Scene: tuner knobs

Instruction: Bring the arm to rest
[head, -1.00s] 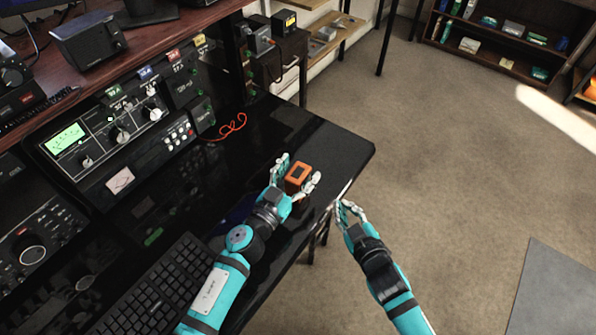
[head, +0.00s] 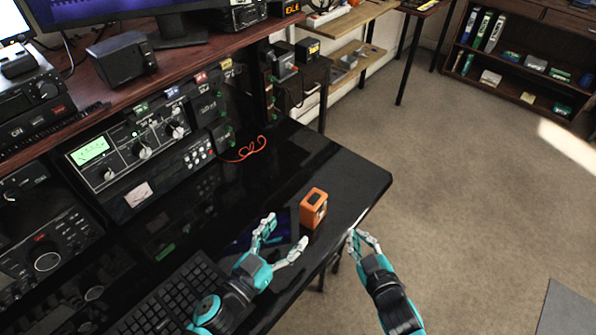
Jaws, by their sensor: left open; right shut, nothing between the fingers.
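My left gripper (head: 283,239) is open and empty over the black desk, just in front of an orange box with a dark face (head: 313,208). The box stands upright on the desk near its right edge, apart from the fingers. My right gripper (head: 354,236) is shut and empty, beside the desk's right edge and over the floor side. The tuner panel (head: 130,150) has a green-lit meter (head: 90,150) and several knobs, including a large one (head: 142,152).
The black desk (head: 330,170) has a keyboard (head: 170,300) at its front and an orange cable (head: 245,149) behind. A shelf of books (head: 520,60) stands at the back right.

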